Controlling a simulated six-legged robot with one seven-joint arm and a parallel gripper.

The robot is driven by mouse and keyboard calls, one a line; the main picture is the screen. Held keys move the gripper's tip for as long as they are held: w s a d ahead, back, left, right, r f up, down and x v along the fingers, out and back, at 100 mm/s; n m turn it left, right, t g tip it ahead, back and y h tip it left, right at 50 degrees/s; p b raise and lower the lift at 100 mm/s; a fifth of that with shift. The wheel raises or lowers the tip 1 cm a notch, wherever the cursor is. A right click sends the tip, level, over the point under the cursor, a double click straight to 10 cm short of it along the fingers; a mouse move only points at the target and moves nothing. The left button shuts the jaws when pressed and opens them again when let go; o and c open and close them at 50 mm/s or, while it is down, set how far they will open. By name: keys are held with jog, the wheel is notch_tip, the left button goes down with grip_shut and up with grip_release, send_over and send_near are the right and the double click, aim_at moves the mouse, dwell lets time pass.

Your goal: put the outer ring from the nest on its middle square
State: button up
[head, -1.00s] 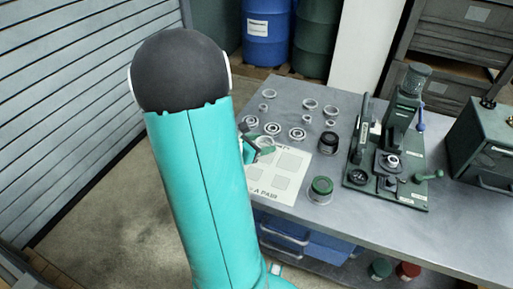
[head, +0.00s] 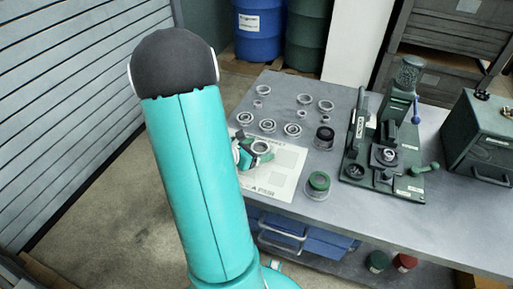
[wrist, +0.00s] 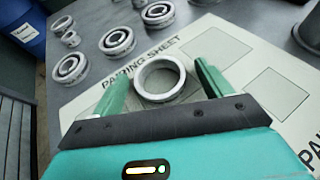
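A plain steel ring (wrist: 160,79) with an open centre lies between my gripper's fingers, over the white pairing sheet (wrist: 240,31). It also shows in the head view (head: 262,148). My gripper (wrist: 163,80) has two green fingers spread either side of the ring, with a small gap visible on each side. It is low over the sheet in the head view (head: 250,153), partly hidden by my arm. One grey outlined square (wrist: 219,49) lies right of the ring, and another square (wrist: 277,93) lies nearer the right edge. Grey shading shows beneath the ring, mostly covered by my gripper.
Several rings and bearings (head: 292,129) stand on the grey bench behind the sheet. A black-capped pot (head: 324,138) and a green-capped pot (head: 317,185) stand right of it. A green press fixture (head: 385,160) and a green box (head: 482,140) are farther right.

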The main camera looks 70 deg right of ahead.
jog(key=shift+r, duration=0.2)
jog(key=v, duration=1.2)
jog(key=shift+w, duration=0.1)
jog(key=shift+r, duration=0.1)
jog(key=w+a+r+m+t+y, duration=0.3)
jog(key=a+r+t, duration=0.1)
jog(key=a, duration=0.8)
jog(key=w+a+r+m+t+y, duration=0.4)
jog(key=a+r, duration=0.2)
jog(key=a, duration=0.6)
jog(key=w+a+r+m+t+y, duration=0.4)
jog(key=a+r+t, duration=0.1)
jog(key=a, duration=0.8)
jog(key=shift+r, duration=0.2)
